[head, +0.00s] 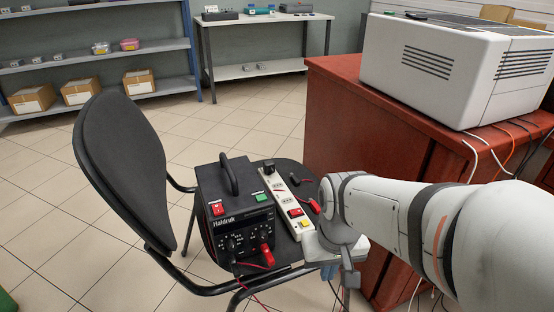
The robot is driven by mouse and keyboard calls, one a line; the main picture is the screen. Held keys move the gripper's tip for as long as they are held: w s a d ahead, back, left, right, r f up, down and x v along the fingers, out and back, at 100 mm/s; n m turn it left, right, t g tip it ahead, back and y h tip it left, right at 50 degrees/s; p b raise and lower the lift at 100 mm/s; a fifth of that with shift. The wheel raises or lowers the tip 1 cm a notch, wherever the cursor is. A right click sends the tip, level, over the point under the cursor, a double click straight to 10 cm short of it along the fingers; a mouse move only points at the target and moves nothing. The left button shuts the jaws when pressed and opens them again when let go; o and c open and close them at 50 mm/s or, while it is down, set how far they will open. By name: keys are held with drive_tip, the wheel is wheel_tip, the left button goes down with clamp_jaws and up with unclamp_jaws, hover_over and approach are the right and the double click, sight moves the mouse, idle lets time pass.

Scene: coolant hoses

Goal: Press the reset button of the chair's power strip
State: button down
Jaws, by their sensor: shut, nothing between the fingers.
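The white power strip (287,198) lies on the seat of the black chair (122,165). It has sockets, a black plug at its far end, a red rocker switch (296,213) and a yellow button (305,224) near its close end. No label on the button is readable. My gripper (329,272) is at the close right end of the strip, beside the yellow button in the picture. It looks shut and empty; its fingertips are small and partly hidden. I cannot tell whether it touches the strip.
A black Haldruk box (238,210) with handle, red switch, green button and red plug stands left of the strip. A dark plug (301,180) and red-black leads lie nearby. The red cabinet (350,120) with a white machine (450,68) stands right. Tiled floor is open left.

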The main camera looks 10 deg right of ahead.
idle(0.8)
wheel_tip(320, 180, up, 3)
drive_tip(key=p, duration=0.3)
drive_tip(key=shift+r, duration=0.2)
